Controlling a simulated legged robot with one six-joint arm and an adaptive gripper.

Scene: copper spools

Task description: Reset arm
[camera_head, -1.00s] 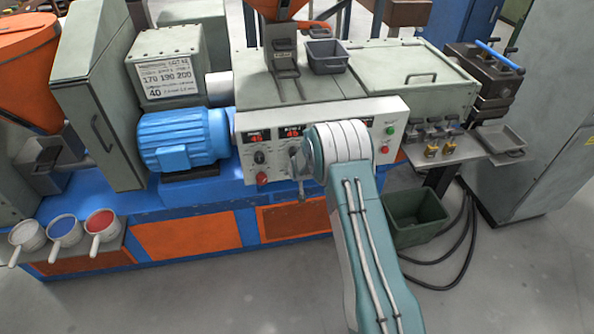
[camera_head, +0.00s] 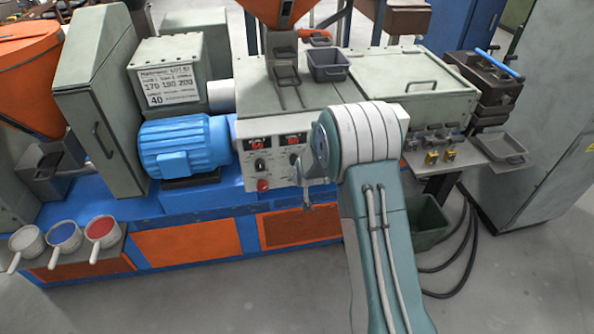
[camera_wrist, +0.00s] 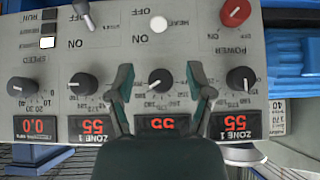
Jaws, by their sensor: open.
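My gripper (camera_wrist: 163,92) is open and empty in the wrist view, its two dark green fingers apart in front of the control panel (camera_wrist: 110,50). Knobs, a toggle and red number displays lie around and beyond the fingers; I cannot tell whether they touch the panel. In the head view my arm reaches up to the front of the machine and covers the right part of the control panel (camera_head: 252,178). My gripper is mostly hidden there behind the arm.
A blue motor (camera_head: 185,147) stands left of the panel. Several ladles, one a red-filled ladle (camera_head: 103,230), sit at lower left. A green bin (camera_head: 428,222) is partly behind my arm. A grey tray (camera_head: 503,150) juts out at right. The floor in front is clear.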

